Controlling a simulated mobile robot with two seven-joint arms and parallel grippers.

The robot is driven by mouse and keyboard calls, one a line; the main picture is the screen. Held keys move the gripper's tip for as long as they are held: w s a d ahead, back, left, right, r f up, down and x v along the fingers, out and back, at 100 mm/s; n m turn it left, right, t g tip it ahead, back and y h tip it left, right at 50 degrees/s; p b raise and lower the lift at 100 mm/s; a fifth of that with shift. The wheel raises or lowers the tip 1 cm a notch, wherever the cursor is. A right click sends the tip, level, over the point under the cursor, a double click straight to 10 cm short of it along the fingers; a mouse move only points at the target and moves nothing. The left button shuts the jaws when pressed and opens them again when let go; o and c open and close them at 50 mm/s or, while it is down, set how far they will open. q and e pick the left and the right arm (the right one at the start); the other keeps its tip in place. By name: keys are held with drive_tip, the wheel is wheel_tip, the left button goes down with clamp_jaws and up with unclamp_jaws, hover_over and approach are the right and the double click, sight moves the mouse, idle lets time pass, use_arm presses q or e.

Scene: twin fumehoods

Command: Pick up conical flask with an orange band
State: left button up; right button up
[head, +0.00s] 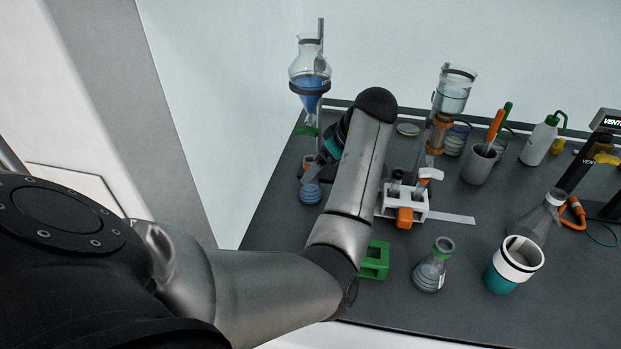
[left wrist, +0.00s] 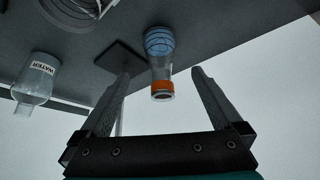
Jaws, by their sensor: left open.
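The conical flask with an orange band holds blue liquid and stands upright on the dark bench at the back left, in the head view (head: 310,193). My forearm and wrist are close beside it on the right. In the left wrist view the flask (left wrist: 160,70) appears upside down, its orange-banded neck and open mouth pointing toward me. My left gripper (left wrist: 161,75) is open, with one finger to each side of the flask's neck in that view. No contact shows. My right gripper is in neither view.
A stand with a blue-filled funnel (head: 309,84) rises behind the flask. Right of my arm are a white rack (head: 414,213), a green block (head: 375,262) and a green-banded flask (head: 432,268). In the left wrist view, a WATER-labelled vessel (left wrist: 36,80) is at left.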

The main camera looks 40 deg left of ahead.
sight(313, 180)
use_arm(q)
drive_tip(key=b+x, duration=0.1)
drive_tip(key=x, duration=0.6)
drive_tip(key=shift+s+d, duration=0.1)
drive_tip(key=shift+d, duration=0.05)
drive_tip(key=c, duration=1.4)
clamp_jaws()
drive_tip(key=shift+r, duration=0.15)
